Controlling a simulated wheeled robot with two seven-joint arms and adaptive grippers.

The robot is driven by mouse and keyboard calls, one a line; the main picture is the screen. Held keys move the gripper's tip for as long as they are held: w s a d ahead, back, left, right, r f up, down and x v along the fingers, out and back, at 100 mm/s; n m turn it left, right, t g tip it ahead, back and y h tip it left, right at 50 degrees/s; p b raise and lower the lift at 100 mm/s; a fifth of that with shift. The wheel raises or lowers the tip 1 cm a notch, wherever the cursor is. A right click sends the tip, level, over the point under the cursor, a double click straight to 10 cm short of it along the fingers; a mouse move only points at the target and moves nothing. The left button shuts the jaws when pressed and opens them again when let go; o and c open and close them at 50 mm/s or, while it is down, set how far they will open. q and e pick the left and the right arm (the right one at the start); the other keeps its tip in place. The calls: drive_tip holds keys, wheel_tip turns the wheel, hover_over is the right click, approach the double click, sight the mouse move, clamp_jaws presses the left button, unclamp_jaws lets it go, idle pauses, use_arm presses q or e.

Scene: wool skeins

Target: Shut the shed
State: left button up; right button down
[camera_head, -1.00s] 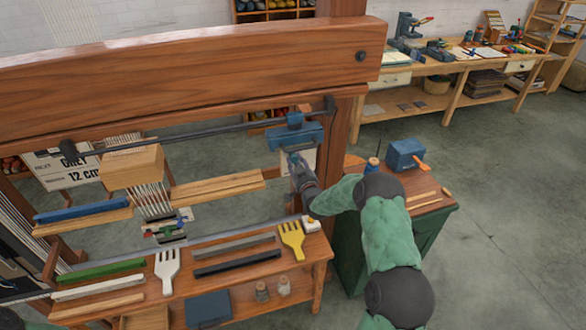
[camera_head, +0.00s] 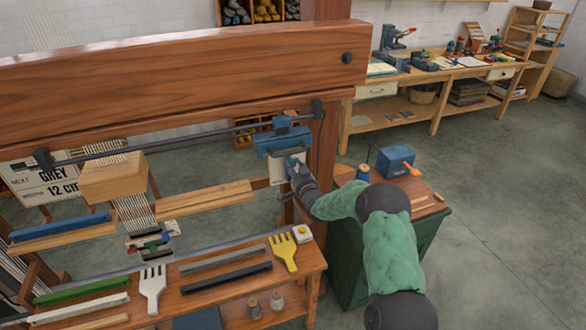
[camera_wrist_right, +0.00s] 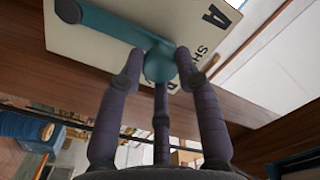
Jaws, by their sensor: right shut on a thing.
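The loom stands at left, with a wooden block (camera_head: 113,178) and pale warp threads (camera_head: 137,212) hanging from it. A blue housing (camera_head: 283,140) sits on its right post, with a cream plate (camera_head: 287,170) below. My right gripper (camera_head: 294,167) is at this plate. In the right wrist view, the cream plate (camera_wrist_right: 120,55) bears letters including A and B, partly hidden. A teal lever (camera_wrist_right: 108,25) with a round knob crosses it. My right gripper (camera_wrist_right: 160,70) is shut on the knob, its fingers around it. My left gripper is out of view.
The loom's front shelf (camera_head: 215,298) holds a white fork (camera_head: 152,288), a yellow fork (camera_head: 284,252) and several bars. A green cabinet (camera_head: 343,250) with a blue box (camera_head: 396,160) stands right of the loom, close under my right arm. Open floor lies farther right.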

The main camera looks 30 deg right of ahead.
drive_tip(key=shift+f, duration=0.25)
drive_tip(key=c, duration=0.9)
unclamp_jaws()
drive_tip(key=shift+o, duration=0.2)
drive_tip(key=shift+r, duration=0.15)
drive_tip(key=v, duration=1.2)
